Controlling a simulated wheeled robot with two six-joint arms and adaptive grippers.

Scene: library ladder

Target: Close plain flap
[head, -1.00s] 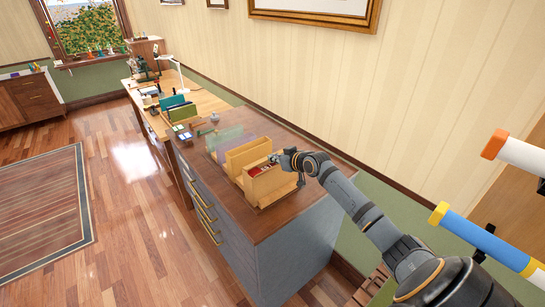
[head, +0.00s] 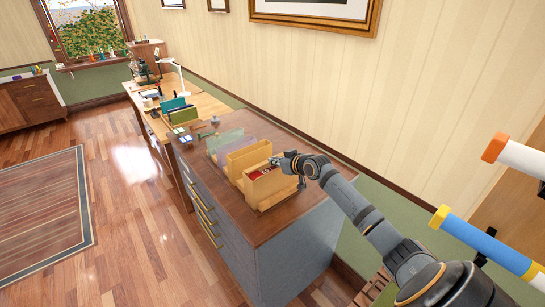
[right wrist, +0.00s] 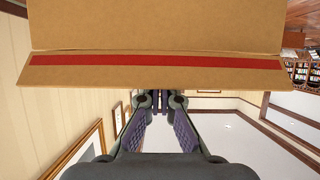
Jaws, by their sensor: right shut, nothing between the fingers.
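A tan cardboard box (head: 268,190) stands on the wooden top of the cabinet, with something red inside its open top. My right gripper (head: 276,160) is at the back right of that opening, fingers shut and empty. In the right wrist view a tan cardboard panel (right wrist: 160,20) with a crease and a red strip (right wrist: 160,62) fills the top of the picture. The shut fingertips (right wrist: 160,100) are just below its edge; whether they touch it I cannot tell. Which panel is the plain flap is unclear. My left gripper is out of view.
A second tan upright piece (head: 248,155) stands close behind the box, with translucent green and purple panels (head: 225,140) farther left. The cabinet top (head: 300,218) is bare in front. The wall (head: 380,120) runs close behind.

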